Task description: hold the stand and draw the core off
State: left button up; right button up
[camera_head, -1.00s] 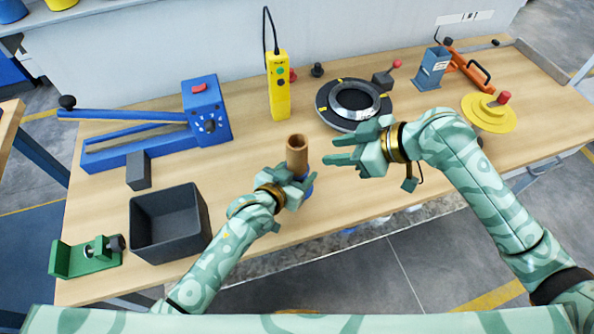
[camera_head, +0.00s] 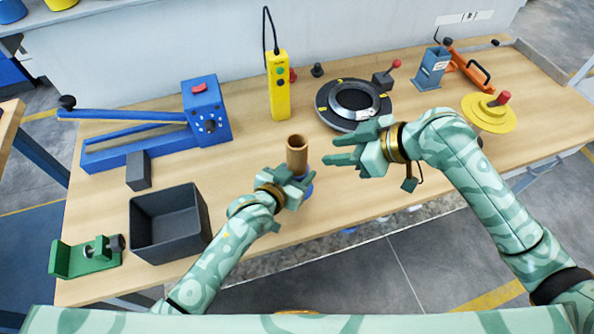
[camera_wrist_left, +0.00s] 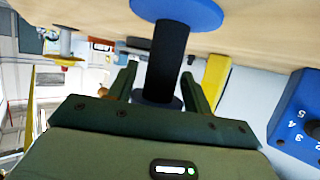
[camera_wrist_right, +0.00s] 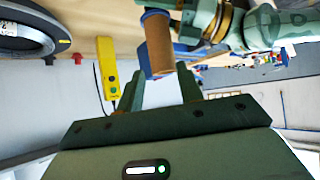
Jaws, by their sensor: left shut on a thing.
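The core (camera_head: 297,155) is a brown hollow tube standing upright on the stand. In the right wrist view the core (camera_wrist_right: 158,42) shows beyond my right fingertips. The stand has a blue round base (camera_wrist_left: 180,12) and a dark post (camera_wrist_left: 168,58) in the left wrist view. In the head view the base (camera_head: 306,190) is mostly hidden by my left gripper. My left gripper (camera_head: 297,185) is shut on the stand's post, below the core. My right gripper (camera_head: 340,160) is open and empty, to the right of the core and apart from it, fingers pointing toward it.
A dark open bin (camera_head: 170,245) and a green fixture (camera_head: 88,256) are at the left front. A blue lever tool (camera_head: 205,112), a yellow pendant (camera_head: 278,88) and a black ring (camera_head: 352,103) stand behind. A yellow disc (camera_head: 489,112) is at right. The bench between core and ring is clear.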

dwell(0.4)
jog(key=o, duration=0.5)
jog(key=shift+o, duration=0.7)
jog(key=shift+w+a+r+n, duration=0.1)
jog(key=shift+a+n, duration=0.35)
jog(key=shift+n, duration=0.05)
notch_tip(320, 180, up, 7)
jog(key=n+g+h, duration=0.5)
jog(key=n+h, duration=0.4)
jog(key=n, duration=2.2)
send_over(297, 145)
jog(key=s, duration=0.2)
notch_tip(297, 145, down, 11)
